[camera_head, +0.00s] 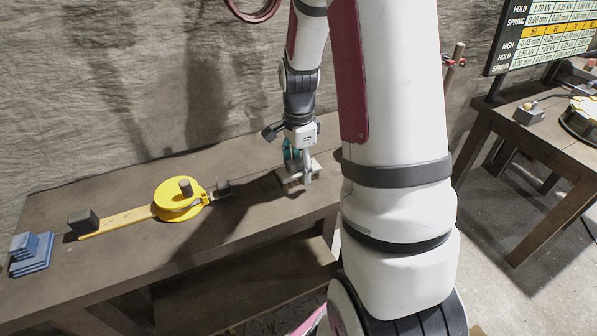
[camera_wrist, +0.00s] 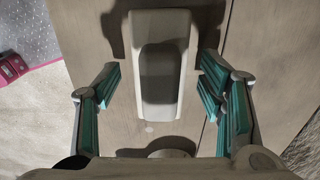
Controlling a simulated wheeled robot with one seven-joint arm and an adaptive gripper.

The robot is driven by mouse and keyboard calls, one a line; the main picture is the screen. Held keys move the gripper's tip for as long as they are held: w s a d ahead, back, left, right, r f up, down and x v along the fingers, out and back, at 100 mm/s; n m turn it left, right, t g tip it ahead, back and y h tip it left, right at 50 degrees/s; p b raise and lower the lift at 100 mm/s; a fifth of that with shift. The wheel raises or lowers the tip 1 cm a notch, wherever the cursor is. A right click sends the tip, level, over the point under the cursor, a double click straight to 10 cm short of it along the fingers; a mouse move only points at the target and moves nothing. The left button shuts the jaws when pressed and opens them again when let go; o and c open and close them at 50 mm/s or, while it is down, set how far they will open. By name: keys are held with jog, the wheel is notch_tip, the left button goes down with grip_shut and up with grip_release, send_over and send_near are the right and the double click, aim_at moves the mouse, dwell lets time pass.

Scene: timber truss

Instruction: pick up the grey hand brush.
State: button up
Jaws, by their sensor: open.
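The grey hand brush (camera_wrist: 160,65) lies on the wooden bench, pale grey with a raised handle along its middle. In the head view the brush (camera_head: 287,177) is partly hidden under my gripper. My gripper (camera_wrist: 160,85) is open, with one teal-padded finger on each side of the brush and a gap on both sides. In the head view my gripper (camera_head: 299,163) points down over the brush, near the bench's right end. I cannot tell the exact height of the fingertips relative to the brush.
On the bench (camera_head: 130,262), left of the brush, are a yellow round tool (camera_head: 172,208) on a yellow strip, dark blocks (camera_head: 83,222) and stacked blue plates (camera_head: 31,254). A wall stands behind. A second table (camera_head: 515,124) is at right.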

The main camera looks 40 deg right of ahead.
aim_at(300, 161)
jog(key=c, duration=1.4)
jog(key=shift+c, duration=0.2)
jog(key=shift+r, duration=0.45)
jog(key=r, duration=0.3)
jog(key=shift+s+p, duration=0.25)
jog(key=shift+p, duration=0.05)
jog(key=s+a+r, duration=0.1)
jog(key=s+a, duration=0.3)
jog(key=s, duration=1.1)
jog(key=shift+a+p, duration=0.2)
jog(key=shift+p, duration=0.25)
